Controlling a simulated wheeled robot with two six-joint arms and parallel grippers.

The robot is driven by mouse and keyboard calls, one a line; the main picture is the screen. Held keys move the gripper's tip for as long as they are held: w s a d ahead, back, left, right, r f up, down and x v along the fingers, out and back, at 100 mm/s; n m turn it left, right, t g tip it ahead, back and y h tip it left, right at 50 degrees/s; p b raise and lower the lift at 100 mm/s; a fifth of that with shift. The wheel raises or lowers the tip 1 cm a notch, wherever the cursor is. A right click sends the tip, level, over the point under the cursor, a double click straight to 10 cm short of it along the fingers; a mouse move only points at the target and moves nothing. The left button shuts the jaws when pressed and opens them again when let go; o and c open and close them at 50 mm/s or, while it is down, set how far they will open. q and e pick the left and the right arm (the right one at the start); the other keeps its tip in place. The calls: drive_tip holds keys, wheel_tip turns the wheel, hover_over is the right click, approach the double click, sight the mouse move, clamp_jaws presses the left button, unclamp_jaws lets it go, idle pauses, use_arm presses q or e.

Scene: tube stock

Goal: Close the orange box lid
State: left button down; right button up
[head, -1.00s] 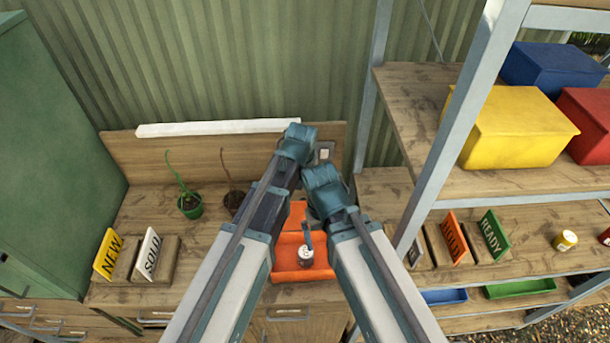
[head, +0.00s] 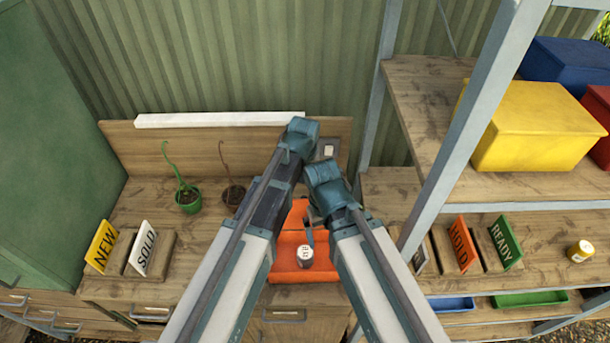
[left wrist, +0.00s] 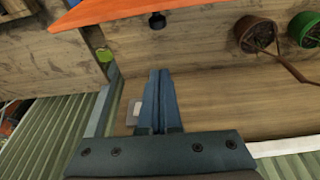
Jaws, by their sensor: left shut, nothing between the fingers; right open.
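The orange box (head: 283,268) stands on the wooden bench between my forearms, partly hidden by them. An orange panel (head: 297,214), seemingly its lid, rises at the back of the box; its exact angle is hard to tell. A small white-topped container (head: 305,255) shows against the box's orange surface. My right gripper (head: 309,237) is open just above it, small and partly hidden by my arm. My left gripper (left wrist: 159,75) is shut and empty in the left wrist view, apart from an orange panel (left wrist: 120,14) with a dark knob (left wrist: 157,21). In the head view its fingers are hidden.
Two plant pots (head: 188,198) and the NEW sign (head: 102,247) and SOLD sign (head: 143,248) stand left on the bench. A metal shelf post (head: 470,135) rises at right, beside shelves with a yellow box (head: 540,125). The bench's left middle is clear.

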sight(304, 211)
use_arm(q)
drive_tip(key=b+x, duration=0.6)
drive_tip(key=x, duration=0.1)
drive_tip(key=s, duration=0.2)
drive_tip(key=s+r+p, duration=0.1)
drive_tip(key=s, duration=0.1)
drive_tip(key=shift+s+r+p, duration=0.1)
drive_tip(key=shift+s+p, duration=0.1)
drive_tip(key=shift+p, duration=0.1)
drive_tip(key=shift+w, duration=0.1)
